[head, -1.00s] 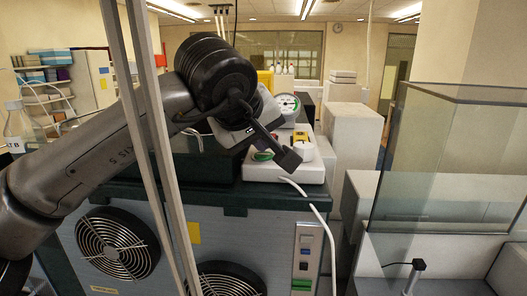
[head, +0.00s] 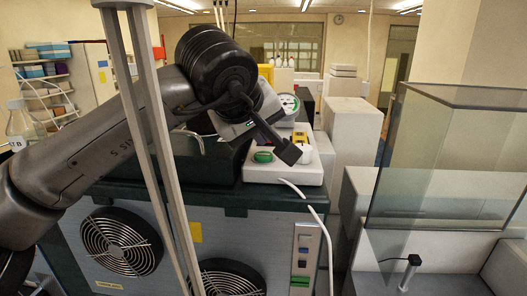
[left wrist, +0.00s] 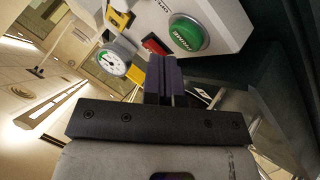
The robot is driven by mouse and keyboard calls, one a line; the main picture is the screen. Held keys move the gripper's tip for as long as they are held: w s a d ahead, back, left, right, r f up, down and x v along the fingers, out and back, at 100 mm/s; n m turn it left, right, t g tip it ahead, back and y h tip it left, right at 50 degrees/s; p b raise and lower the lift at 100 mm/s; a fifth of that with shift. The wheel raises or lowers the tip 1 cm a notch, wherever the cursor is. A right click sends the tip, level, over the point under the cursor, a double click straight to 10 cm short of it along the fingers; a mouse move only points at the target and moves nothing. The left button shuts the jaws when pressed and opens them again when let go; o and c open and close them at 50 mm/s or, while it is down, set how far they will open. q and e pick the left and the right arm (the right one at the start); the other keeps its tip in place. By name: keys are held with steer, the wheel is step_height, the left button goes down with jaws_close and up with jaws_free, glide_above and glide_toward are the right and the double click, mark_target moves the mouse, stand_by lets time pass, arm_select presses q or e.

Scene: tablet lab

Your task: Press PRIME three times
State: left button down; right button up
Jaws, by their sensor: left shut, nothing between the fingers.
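The green PRIME button (head: 263,157) sits on the front left of a white control box (head: 290,174) on the dark bench top. In the left wrist view the button (left wrist: 187,33) is large, with its label readable, at the upper right. My left gripper (head: 288,153) is shut and empty, just above the box and right of the button in the head view. In the left wrist view its fingertips (left wrist: 165,68) lie below the button, with a small gap in the picture. Whether they touch the box cannot be told. My right gripper is not in view.
A pressure gauge (head: 289,103), a yellow part (head: 300,137) and a white knob (head: 307,155) stand near the fingers. A red switch (left wrist: 155,46) is beside the button. A glass enclosure (head: 440,160) stands at the right. A white cable (head: 322,225) hangs in front.

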mark_target(260, 155)
arm_select(q)
steer(key=shift+r+p, duration=1.95)
steer(key=shift+r, duration=0.35)
